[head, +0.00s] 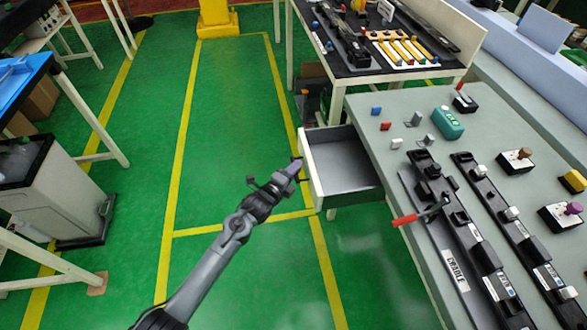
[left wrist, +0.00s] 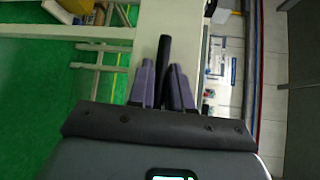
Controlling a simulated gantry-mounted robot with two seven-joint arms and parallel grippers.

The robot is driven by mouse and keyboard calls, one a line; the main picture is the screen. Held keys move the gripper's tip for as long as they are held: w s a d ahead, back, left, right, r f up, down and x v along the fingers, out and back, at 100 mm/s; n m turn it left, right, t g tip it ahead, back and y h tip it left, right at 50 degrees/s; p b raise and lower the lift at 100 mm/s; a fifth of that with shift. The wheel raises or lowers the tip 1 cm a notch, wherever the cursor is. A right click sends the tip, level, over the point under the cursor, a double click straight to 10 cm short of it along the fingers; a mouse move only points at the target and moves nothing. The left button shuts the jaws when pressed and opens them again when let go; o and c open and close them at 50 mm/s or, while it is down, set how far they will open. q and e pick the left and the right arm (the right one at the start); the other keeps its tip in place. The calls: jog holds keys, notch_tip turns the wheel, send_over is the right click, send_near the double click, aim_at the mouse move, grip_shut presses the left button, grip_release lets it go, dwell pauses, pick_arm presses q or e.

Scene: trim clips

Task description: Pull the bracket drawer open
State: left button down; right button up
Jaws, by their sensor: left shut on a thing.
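The bracket drawer (head: 312,182) stands pulled out from the left side of the grey workbench (head: 385,165), with a pale front panel. Its grey inside looks empty. My left gripper (head: 296,168) is at the outer face of the drawer front. In the left wrist view, its two purple-grey fingers (left wrist: 162,82) are shut on a dark bar handle (left wrist: 164,48), against the pale drawer front (left wrist: 150,20). In the head view the handle is mostly hidden by the fingers. My right gripper is not in view.
The bench top holds black trim rails (head: 452,235), a red-handled tool (head: 405,220), a teal box (head: 447,122) and several small blocks. A second table (head: 375,70) with parts stands behind. Green floor (head: 225,120) left of the drawer is clear.

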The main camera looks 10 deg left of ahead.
pick_arm(q)
jog(key=c, duration=1.1)
grip_release()
jog(key=shift+c, duration=0.2)
jog(key=p+v, duration=0.3)
jog(key=v, duration=0.7)
jog(key=shift+s+a, duration=0.2)
jog(key=shift+s, duration=0.15)
